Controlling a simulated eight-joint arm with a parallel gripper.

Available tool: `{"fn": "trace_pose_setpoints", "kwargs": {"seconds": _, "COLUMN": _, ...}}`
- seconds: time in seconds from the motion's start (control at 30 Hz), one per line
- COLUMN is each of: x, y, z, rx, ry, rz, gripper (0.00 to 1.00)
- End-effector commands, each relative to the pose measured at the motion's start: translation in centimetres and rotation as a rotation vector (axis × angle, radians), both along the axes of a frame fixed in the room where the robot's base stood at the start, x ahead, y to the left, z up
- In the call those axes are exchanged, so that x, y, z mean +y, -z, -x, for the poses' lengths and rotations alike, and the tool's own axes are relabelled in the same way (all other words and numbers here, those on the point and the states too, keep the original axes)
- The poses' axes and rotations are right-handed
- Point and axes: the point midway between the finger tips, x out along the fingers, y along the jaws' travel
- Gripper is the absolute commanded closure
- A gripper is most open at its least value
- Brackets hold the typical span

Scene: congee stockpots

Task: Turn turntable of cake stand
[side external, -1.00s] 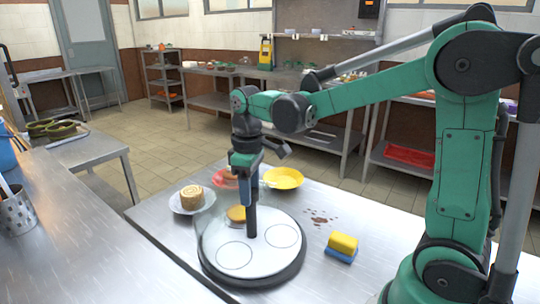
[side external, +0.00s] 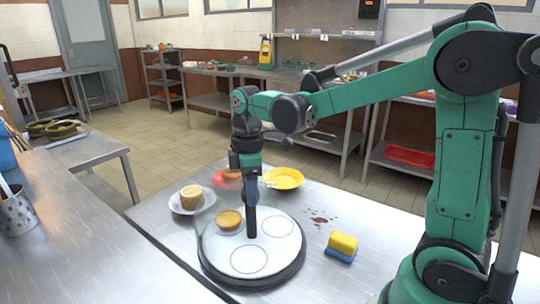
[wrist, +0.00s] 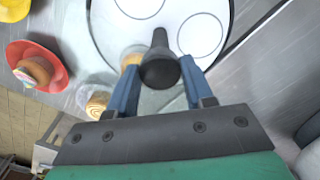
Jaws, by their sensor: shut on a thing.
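The cake stand's turntable is a white disc (side external: 268,252) with printed circles on a dark round base, and it also shows in the wrist view (wrist: 182,20). A dark upright handle (side external: 252,222) stands at its middle. A golden round tart (side external: 229,219) sits on the disc, left of the handle, in one circle; the other circles in view are empty. My gripper (side external: 250,185) points straight down over the disc and is shut on the handle. In the wrist view the handle's dark top (wrist: 160,70) lies between my blue fingers. A clear cover seems to stand at the disc's left side.
A rolled cake (side external: 192,196) on a plate, a red bowl (side external: 226,179) holding food and a yellow bowl (side external: 284,178) stand behind the turntable. A yellow and blue sponge (side external: 342,247) lies at right. Brown spots (side external: 319,216) mark the table.

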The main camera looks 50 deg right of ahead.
Motion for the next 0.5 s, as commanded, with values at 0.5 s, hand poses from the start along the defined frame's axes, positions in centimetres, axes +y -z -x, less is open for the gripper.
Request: {"fn": "trace_pose_setpoints", "kwargs": {"seconds": 0.5, "x": 0.02, "y": 0.00, "z": -0.05, "rx": -0.003, "ry": -0.256, "rz": 0.000, "gripper": 1.00}}
